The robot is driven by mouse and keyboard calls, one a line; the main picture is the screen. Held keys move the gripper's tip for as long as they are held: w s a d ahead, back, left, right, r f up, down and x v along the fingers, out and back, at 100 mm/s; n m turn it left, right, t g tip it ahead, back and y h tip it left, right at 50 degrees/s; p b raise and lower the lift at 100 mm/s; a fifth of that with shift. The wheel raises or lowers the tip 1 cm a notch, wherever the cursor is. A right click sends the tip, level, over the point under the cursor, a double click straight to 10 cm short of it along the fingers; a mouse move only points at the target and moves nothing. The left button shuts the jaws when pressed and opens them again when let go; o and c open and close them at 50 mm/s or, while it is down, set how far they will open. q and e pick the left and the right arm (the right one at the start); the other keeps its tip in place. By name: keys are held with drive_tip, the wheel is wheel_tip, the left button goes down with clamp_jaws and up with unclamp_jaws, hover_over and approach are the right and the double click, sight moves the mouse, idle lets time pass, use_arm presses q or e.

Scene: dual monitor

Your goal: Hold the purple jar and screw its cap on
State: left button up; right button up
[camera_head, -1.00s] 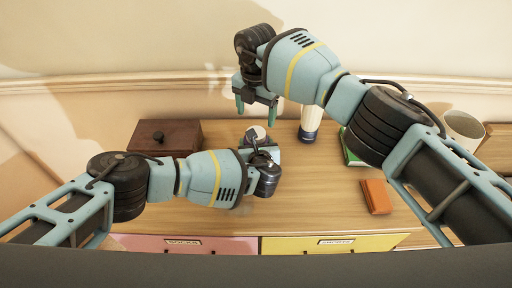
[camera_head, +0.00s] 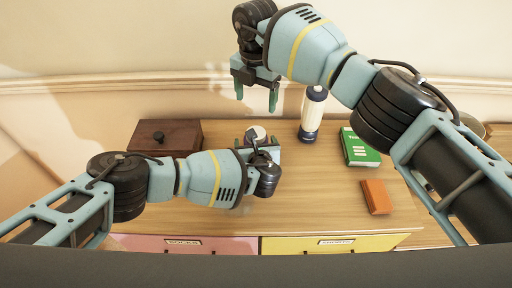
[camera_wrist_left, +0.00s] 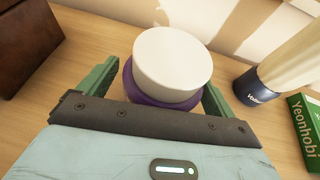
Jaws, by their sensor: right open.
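The purple jar (camera_wrist_left: 160,96) stands upright between the fingers of my left gripper (camera_wrist_left: 158,82), which is shut on it. The white cap (camera_wrist_left: 172,57) sits on top of the jar; I cannot tell how tightly it is screwed. In the head view the cap (camera_head: 256,134) shows just beyond my left wrist, which hides most of the jar. My right gripper (camera_head: 256,97) is open and empty, fingers pointing down, raised above and apart from the cap.
A dark brown box (camera_head: 164,135) stands left of the jar. A white and dark blue bottle (camera_head: 312,114) stands to the right, with a green book (camera_head: 360,147) and an orange block (camera_head: 377,196) farther right. Bare wood lies between the jar and the block.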

use_arm(q)
drive_tip(key=shift+s, duration=0.1)
drive_tip(key=shift+s+d+r, duration=0.1)
drive_tip(key=shift+s+r, duration=0.1)
drive_tip(key=shift+s, duration=0.3)
drive_tip(key=shift+v, duration=3.3)
